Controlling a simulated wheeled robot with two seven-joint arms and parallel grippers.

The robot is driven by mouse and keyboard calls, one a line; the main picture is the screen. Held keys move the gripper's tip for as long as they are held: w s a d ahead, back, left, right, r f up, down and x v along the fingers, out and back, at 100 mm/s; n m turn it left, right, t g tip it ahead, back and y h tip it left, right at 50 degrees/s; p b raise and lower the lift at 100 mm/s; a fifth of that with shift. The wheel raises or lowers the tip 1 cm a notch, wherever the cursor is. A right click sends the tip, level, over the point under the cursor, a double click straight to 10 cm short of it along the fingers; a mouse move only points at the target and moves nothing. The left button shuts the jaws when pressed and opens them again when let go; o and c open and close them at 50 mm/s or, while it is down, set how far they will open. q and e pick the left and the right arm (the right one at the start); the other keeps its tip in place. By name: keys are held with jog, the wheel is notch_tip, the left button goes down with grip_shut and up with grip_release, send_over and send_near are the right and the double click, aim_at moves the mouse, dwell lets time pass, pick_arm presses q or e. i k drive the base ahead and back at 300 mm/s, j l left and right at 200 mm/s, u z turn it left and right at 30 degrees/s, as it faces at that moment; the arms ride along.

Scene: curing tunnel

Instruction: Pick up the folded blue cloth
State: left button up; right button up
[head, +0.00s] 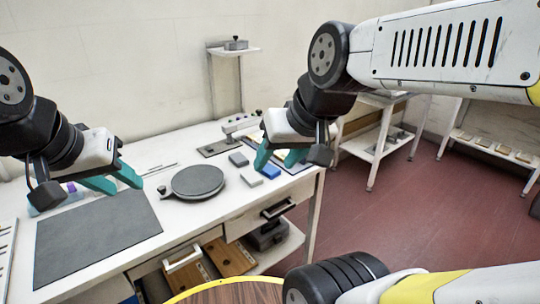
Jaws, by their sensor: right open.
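The folded blue cloth (271,172) appears as a small blue block on the white table, near its right end. My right gripper (275,166) is open, with its teal fingers spread just above and behind the cloth in the picture. I cannot tell whether they touch it. My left gripper (127,187) has its teal fingers apart and empty, over the table by the dark mat.
A light grey block (251,180) and a dark grey block (238,159) lie close to the cloth. A round dark plate (198,181) stands to their left. A dark mat (95,236) covers the left part of the table (205,220). An open drawer (255,222) projects below.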

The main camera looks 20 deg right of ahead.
aim_at(269, 171)
jog(key=i+z, duration=0.4)
jog(key=i+j+z, duration=0.1)
jog(key=i+z, duration=0.25)
